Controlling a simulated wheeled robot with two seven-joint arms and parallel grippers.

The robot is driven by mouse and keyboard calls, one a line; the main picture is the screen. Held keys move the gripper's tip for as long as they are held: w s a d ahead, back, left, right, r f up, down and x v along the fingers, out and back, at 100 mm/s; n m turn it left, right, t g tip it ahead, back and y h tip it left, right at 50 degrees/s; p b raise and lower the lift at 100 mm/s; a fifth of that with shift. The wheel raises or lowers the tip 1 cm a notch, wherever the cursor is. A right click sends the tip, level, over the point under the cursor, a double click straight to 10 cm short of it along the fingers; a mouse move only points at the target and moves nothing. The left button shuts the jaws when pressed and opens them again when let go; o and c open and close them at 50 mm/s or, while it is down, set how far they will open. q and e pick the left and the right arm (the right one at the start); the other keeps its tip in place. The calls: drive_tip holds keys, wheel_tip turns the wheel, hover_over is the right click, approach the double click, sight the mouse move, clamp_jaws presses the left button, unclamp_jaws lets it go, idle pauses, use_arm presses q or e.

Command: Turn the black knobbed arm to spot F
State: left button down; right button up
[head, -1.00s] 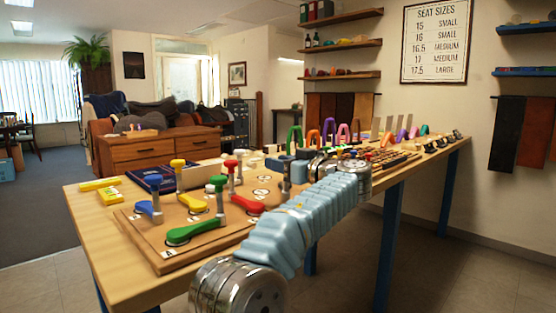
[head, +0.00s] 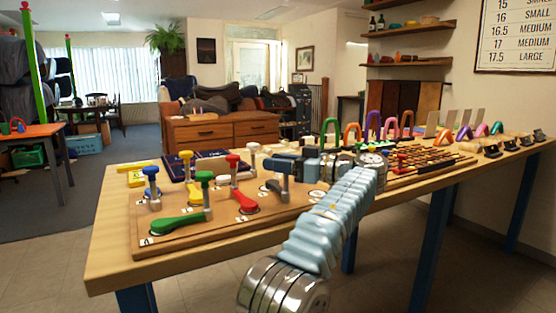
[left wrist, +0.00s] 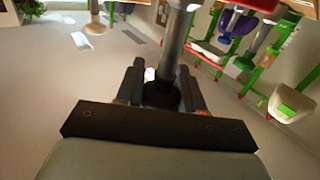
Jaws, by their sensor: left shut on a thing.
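The black knobbed arm (head: 272,186) lies on the brown board (head: 190,236) at its right part, with a grey post at its end. My left gripper (head: 284,167) is shut on its knob from the right. The left wrist view shows the dark knob (left wrist: 161,94) between my two fingers, with the grey post (left wrist: 178,40) running from it. In the head view my fingers hide the knob. Printed labels and ringed spots show on the board, but I cannot make out which is F. My right gripper is not in view.
Other knobbed arms stand on the board: green (head: 180,222), blue (head: 151,186), yellow (head: 186,167), red (head: 242,200), and one with a white knob (head: 254,148). The red and white-knobbed ones are close left of my gripper. Colourful arches (head: 373,125) stand farther right.

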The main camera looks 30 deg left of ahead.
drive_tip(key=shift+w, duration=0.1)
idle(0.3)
use_arm(q)
drive_tip(key=c, duration=0.7)
unclamp_jaws()
